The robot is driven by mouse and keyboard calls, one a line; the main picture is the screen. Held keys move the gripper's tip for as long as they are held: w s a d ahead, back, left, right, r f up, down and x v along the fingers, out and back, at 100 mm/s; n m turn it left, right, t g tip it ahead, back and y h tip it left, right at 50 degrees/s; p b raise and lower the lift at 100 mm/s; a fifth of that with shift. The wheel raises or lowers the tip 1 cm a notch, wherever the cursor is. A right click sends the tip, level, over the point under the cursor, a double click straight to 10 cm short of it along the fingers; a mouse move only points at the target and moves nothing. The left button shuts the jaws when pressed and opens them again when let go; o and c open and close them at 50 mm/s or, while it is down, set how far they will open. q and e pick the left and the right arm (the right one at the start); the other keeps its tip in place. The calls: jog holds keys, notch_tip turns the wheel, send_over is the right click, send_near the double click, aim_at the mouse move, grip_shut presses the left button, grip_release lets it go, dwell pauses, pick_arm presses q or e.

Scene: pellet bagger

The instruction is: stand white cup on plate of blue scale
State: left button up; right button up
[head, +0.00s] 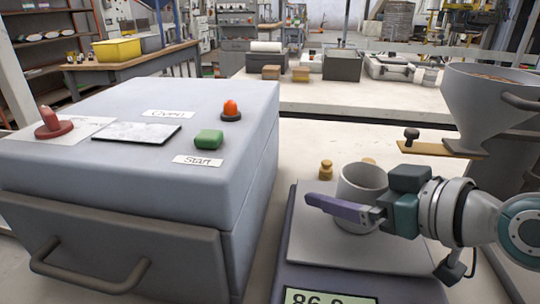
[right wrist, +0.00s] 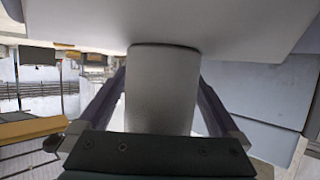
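The white cup (head: 362,183) stands upright on the light plate (head: 310,240) of the blue scale (head: 285,280). My right gripper (head: 335,208) reaches in from the right, low across the cup's near side. One purple finger passes in front of the cup; the other is hidden behind it. In the right wrist view, which is upside down, the cup (right wrist: 163,90) sits between both fingers. They lie against its sides, and its base meets the plate (right wrist: 230,25). The scale display is lit, reading about 86, partly cut off. My left gripper is out of view.
A grey machine box (head: 120,185) with orange and green buttons stands left of the scale. A funnel-shaped hopper (head: 490,105) stands at right, with a tan slide plate (head: 430,148) near my wrist. Small brass weights (head: 326,170) stand behind the scale.

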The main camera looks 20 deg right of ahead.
jog(key=shift+r, duration=0.15)
jog(key=shift+s+r, duration=0.1)
jog(key=shift+s, duration=0.05)
jog(key=p+v, duration=0.2)
jog(key=v, duration=0.9)
jog(key=shift+s+d+r, duration=0.1)
jog(key=shift+s, duration=0.25)
